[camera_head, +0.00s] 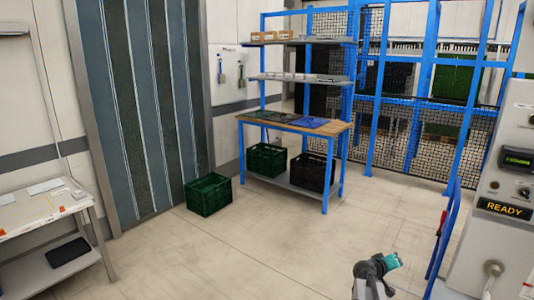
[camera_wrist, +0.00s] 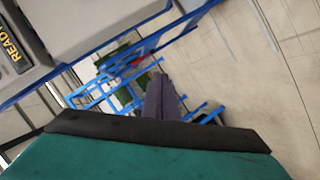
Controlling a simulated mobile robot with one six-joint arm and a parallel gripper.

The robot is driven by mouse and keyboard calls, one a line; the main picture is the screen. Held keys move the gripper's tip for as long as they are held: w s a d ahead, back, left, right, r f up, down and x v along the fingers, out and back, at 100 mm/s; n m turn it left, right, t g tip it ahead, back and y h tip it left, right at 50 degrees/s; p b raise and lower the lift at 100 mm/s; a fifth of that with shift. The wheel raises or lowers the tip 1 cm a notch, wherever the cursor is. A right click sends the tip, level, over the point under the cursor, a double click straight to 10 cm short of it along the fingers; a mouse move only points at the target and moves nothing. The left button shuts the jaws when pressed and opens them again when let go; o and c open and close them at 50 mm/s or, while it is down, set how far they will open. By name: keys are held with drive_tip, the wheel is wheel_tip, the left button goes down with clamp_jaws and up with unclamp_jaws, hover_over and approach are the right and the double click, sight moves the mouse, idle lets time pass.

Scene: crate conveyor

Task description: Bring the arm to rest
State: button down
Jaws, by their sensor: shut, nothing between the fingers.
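My arm shows at the bottom right of the head view, folded low, with its teal end (camera_head: 392,261) pointing up and to the right. In the wrist view, my gripper (camera_wrist: 162,80) has its dark fingers together, with nothing held between them. The teal and black gripper body fills the bottom of that view. Nothing touches the fingers. Most of the arm is below the head view's edge.
A grey machine with a READY sign (camera_head: 503,208) and a blue frame (camera_head: 443,230) stand right of my arm. A green crate (camera_head: 208,194) sits on the floor, left of a blue workbench (camera_head: 328,180). A white table (camera_head: 40,210) is at left. The middle floor is clear.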

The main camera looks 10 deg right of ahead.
drive_tip(key=s+a+f+n+g+y, duration=0.1)
drive_tip(key=s+a+f+g+y, duration=0.2)
drive_tip(key=a+f, duration=1.15)
drive_tip(key=s+a+f+n+y, duration=0.1)
drive_tip(key=s+a+f+y, duration=0.35)
drive_tip(key=a+f, duration=1.05)
drive_tip(key=s+a+f+g+y, duration=0.2)
drive_tip(key=s+a+f+g, duration=0.1)
drive_tip(key=s+a, duration=0.7)
drive_tip(key=s+a+f+g+y, duration=0.3)
drive_tip(key=s+a, duration=0.8)
drive_tip(key=s, duration=0.6)
drive_tip(key=shift+s+a+f+n+g, duration=0.2)
drive_tip(key=shift+a+f+n+g, duration=0.15)
drive_tip(key=shift+g, duration=0.45)
drive_tip(key=shift+d+r, duration=0.1)
drive_tip(key=shift+d, duration=0.1)
